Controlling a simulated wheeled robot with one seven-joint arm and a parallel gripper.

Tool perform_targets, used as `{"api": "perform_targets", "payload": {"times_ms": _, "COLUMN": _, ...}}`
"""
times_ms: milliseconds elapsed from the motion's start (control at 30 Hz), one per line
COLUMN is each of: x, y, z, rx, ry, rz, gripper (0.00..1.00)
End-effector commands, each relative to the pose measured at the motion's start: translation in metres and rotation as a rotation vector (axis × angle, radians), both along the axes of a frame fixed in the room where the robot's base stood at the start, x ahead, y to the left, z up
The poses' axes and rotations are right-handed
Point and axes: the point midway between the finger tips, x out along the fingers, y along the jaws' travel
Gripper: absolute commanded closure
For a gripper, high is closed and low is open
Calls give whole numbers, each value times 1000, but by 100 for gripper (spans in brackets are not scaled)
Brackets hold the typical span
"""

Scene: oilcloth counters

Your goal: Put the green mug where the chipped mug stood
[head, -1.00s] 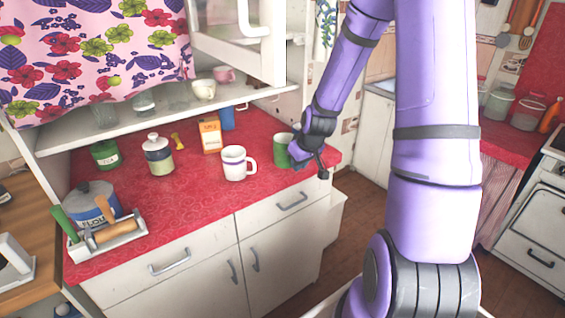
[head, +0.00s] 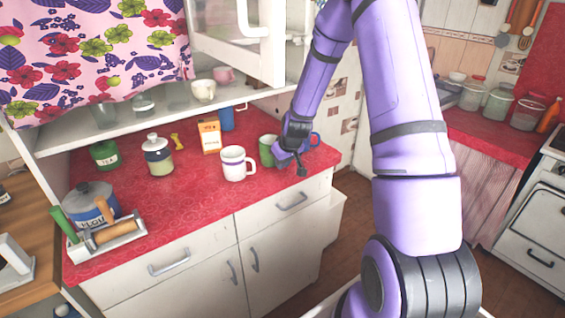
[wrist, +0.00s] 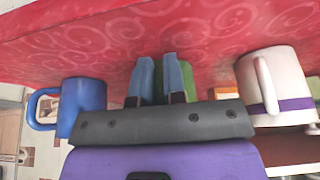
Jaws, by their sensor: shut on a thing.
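The green mug (head: 266,151) is upright at the right part of the red counter, just right of the white mug. My gripper (head: 286,158) is at its right side, shut on it. In the wrist view my gripper's two fingers (wrist: 158,68) partly hide the green mug (wrist: 188,78). I cannot tell whether the mug touches the counter. The white mug with a purple band (head: 234,164) stands to the left; it also shows in the wrist view (wrist: 277,82). No chip is clear on any mug.
Another blue mug (head: 227,119) and an orange carton (head: 209,136) stand behind. A jar (head: 158,156), green tin (head: 104,154) and flour canister (head: 91,203) are left. The counter's front middle (head: 190,208) is clear.

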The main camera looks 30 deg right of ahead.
Motion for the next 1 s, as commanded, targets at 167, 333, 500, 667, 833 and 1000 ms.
{"api": "perform_targets", "payload": {"times_ms": 167, "x": 0, "y": 0, "z": 1, "rx": -1, "ry": -2, "rz": 0, "gripper": 100}}
{"api": "perform_targets", "payload": {"times_ms": 333, "x": 0, "y": 0, "z": -2, "rx": -1, "ry": -1, "rz": 0, "gripper": 79}}
{"api": "perform_targets", "payload": {"times_ms": 500, "x": 0, "y": 0, "z": -2, "rx": 0, "ry": -1, "rz": 0, "gripper": 63}}
{"api": "perform_targets", "payload": {"times_ms": 667, "x": 0, "y": 0, "z": -2, "rx": 0, "ry": -1, "rz": 0, "gripper": 63}}
{"api": "perform_targets", "payload": {"times_ms": 833, "x": -2, "y": 0, "z": 7, "rx": 0, "ry": -2, "rz": -1, "gripper": 63}}
{"api": "perform_targets", "payload": {"times_ms": 1000, "x": -11, "y": -1, "z": 29, "rx": -1, "ry": -3, "rz": -2, "gripper": 63}}
